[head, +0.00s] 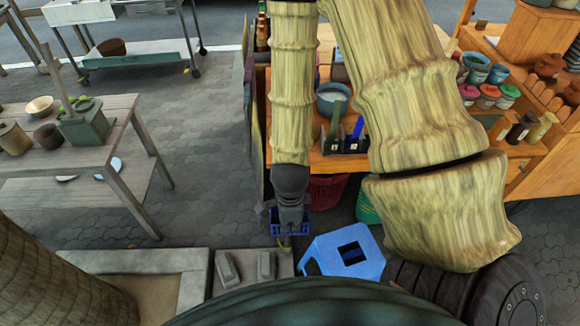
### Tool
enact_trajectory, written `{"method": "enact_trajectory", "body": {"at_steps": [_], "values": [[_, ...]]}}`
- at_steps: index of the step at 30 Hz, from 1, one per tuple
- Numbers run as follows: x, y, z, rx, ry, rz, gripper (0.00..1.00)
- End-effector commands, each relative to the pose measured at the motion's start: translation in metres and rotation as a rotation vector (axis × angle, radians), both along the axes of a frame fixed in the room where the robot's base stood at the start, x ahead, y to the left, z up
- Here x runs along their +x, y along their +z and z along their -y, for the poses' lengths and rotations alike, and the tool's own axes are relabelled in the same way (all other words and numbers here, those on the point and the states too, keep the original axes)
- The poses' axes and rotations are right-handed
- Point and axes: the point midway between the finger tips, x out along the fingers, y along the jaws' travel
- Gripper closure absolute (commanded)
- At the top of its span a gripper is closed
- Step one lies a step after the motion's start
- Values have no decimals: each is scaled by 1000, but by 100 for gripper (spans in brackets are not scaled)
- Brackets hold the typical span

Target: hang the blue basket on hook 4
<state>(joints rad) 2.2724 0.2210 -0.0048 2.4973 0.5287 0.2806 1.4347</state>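The blue basket (291,228) shows as a small blue shape directly below the dark end of my arm, left of the picture's middle bottom. My gripper (289,212) points down over the basket and covers part of it. The fingertips are too small and hidden to tell whether they are open or shut on it. I cannot tell whether the basket hangs from the gripper or rests on something. I cannot make out hook 4 or any numbered hooks in this view.
A blue stool (368,268) with a square hole stands just right of the basket. A dark red basket (327,189) sits under the wooden stall (350,162) behind. A grey table (110,106) with pots stands at the left. Paving between it and the stall is clear.

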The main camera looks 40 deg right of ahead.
Motion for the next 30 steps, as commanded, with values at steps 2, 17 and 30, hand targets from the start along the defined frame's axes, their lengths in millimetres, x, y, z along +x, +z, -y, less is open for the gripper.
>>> {"method": "enact_trajectory", "body": {"at_steps": [2, 17, 30], "values": [[-3, 2, -2, 0, 0, 0, 100], [-16, 2, -10, 0, 0, -2, 100], [-27, 2, -16, 0, -1, -1, 100]]}}
